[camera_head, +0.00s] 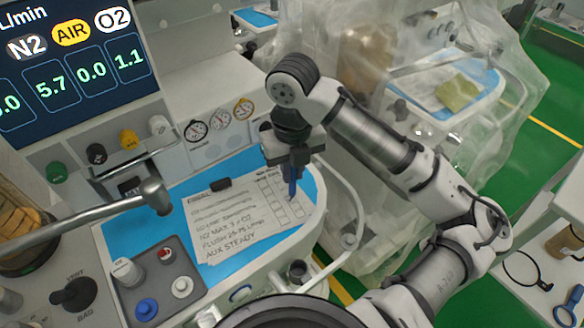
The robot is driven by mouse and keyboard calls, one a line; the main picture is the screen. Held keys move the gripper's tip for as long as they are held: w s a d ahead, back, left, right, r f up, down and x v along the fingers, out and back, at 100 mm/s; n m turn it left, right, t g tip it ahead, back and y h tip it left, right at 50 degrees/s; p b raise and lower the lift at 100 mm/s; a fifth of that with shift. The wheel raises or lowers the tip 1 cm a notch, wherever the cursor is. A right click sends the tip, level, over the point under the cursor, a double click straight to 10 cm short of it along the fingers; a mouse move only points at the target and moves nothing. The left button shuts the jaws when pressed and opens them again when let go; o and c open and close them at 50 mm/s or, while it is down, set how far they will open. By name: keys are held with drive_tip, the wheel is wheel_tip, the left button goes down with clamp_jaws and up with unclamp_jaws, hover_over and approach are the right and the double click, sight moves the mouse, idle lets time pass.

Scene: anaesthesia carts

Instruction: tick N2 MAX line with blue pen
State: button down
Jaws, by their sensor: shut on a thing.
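My gripper (291,160) points down over the right side of the paper checklist and is shut on a blue pen (292,187). The pen is roughly upright, its tip at or just above the column of tick boxes; I cannot tell if it touches. The white checklist (222,222) lies on a blue mat with handwritten lines, including "N2 MAX 7", "FLUSH 25-75 L/min" and "AUX STEADY". The N2 MAX line (227,228) is in the lower half of the sheet. The boxes beside the pen are partly hidden by the gripper and pen.
A black clip (221,184) sits at the sheet's top edge. A metal arm (150,197) and a grey knob panel (155,280) stand left of the sheet. A monitor (72,62) and gauges (219,118) are behind. A plastic-draped cart (400,100) is at the right.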

drive_tip(key=shift+r, duration=0.1)
wheel_tip(320, 180, up, 7)
drive_tip(key=p, duration=0.6)
